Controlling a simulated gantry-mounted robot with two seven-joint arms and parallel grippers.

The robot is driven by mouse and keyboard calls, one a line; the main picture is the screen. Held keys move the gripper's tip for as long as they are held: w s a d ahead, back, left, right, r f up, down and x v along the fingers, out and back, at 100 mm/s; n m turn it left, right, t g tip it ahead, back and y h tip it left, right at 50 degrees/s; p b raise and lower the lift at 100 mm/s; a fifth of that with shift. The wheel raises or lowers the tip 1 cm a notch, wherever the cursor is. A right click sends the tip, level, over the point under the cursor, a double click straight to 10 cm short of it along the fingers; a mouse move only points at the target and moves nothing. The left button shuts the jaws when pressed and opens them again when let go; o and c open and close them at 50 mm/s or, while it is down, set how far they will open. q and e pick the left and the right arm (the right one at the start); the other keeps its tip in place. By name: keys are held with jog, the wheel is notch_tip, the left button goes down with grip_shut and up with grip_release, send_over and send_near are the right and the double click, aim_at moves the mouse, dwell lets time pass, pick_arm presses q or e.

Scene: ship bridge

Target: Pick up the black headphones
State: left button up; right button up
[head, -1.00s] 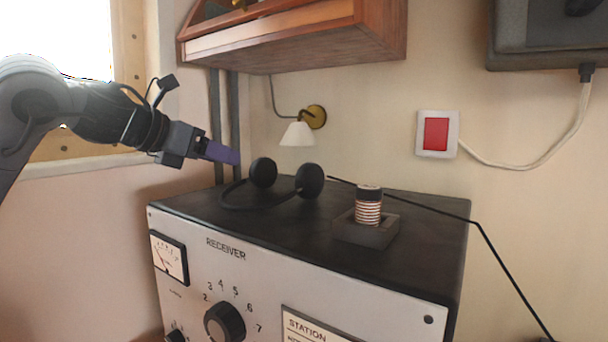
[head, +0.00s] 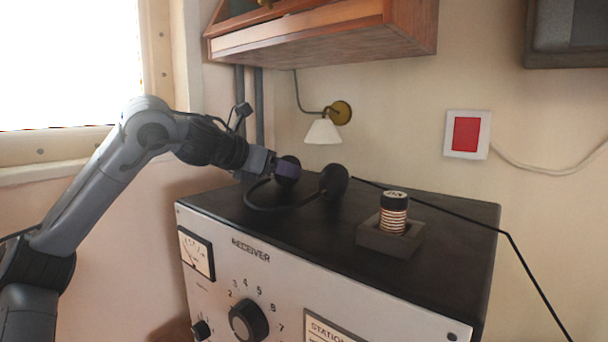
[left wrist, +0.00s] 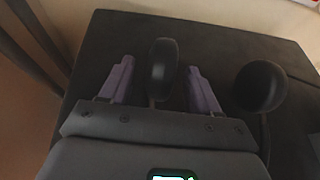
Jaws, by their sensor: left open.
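The black headphones (head: 334,181) lie on the dark top of the receiver, with two round ear pads joined by a thin curved band. My left gripper (head: 287,170) is at the left ear pad in the head view. In the left wrist view, its purple fingers are open, one on each side of an ear pad (left wrist: 162,70). A gap shows between the pad and each finger. The other ear pad (left wrist: 260,86) is to the right, outside the fingers. The fingers hide part of the left pad in the head view. My right gripper is not in view.
The receiver (head: 300,235) carries a small block holding a striped coil (head: 394,213) right of the headphones. A black rod or cable (head: 440,212) runs along the back of the top. A white lamp (head: 322,131) and wooden shelf (head: 330,42) are above.

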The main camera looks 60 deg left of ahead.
pick_arm(q)
jog(key=shift+w+a+f, duration=0.15)
jog(key=shift+w+f, duration=0.05)
jog(key=shift+w, duration=0.3)
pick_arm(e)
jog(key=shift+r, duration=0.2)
pick_arm(q)
jog(key=shift+c, duration=0.4)
grip_shut()
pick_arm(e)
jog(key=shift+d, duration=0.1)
pick_arm(q)
jog(key=shift+r, duration=0.15)
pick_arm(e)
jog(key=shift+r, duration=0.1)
